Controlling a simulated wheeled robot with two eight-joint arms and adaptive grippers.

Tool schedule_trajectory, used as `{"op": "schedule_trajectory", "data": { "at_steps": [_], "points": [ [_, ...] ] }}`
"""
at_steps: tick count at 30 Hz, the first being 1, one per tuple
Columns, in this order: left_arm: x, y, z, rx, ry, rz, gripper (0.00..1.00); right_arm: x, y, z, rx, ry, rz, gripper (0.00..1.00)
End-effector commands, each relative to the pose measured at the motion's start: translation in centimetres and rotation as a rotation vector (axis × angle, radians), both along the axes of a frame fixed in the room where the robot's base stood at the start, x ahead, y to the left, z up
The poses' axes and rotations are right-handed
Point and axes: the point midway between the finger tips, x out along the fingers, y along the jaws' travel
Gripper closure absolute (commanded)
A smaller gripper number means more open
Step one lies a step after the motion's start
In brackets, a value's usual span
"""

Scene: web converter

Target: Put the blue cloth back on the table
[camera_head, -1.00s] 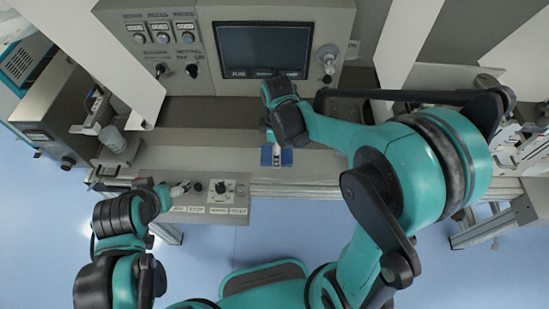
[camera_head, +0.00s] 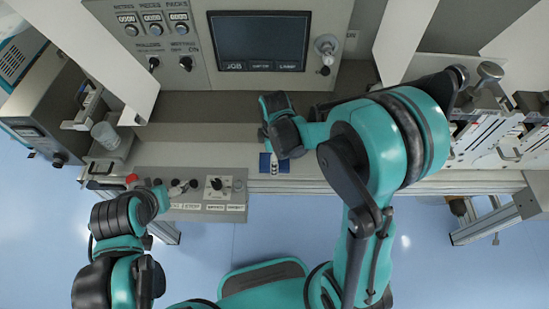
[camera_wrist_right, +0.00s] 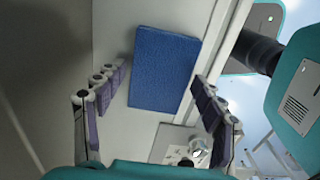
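The blue cloth (camera_head: 264,164) is a flat, square-edged piece close to the front edge of the grey table (camera_head: 320,166), below the screen. In the right wrist view the cloth (camera_wrist_right: 164,70) looks flat against the pale surface. My right gripper (camera_wrist_right: 152,100) has its fingers spread wide, with the cloth beyond and between them and no finger visibly pinching it. In the head view my right gripper (camera_head: 272,160) is over the cloth and hides part of it. My left gripper (camera_head: 163,194) is at the left end of the button panel; its fingers are too small to read.
The button panel (camera_head: 205,208) with knobs and a red button juts from the table's front left. The machine's screen (camera_head: 259,42) is behind. Slotted machine parts (camera_head: 490,140) are at the right.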

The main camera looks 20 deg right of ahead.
Motion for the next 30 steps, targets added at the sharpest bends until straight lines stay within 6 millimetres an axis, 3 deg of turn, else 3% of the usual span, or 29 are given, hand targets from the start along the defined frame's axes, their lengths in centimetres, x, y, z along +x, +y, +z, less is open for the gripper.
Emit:
{"op": "schedule_trajectory", "data": {
  "at_steps": [13,24,30],
  "points": [
    [0.0,0.0,0.7,0.0,0.0,0.0,0.2,0.0,0.0,1.0,0.0,0.0,0.0,0.2],
    [0.0,0.0,3.2,0.0,0.0,0.0,0.2,0.0,0.0,8.9,0.0,0.0,0.0,0.2],
    [0.0,0.0,3.9,0.0,0.0,0.0,0.2,0.0,0.0,11.7,0.0,0.0,0.0,0.2]
  ]
}}
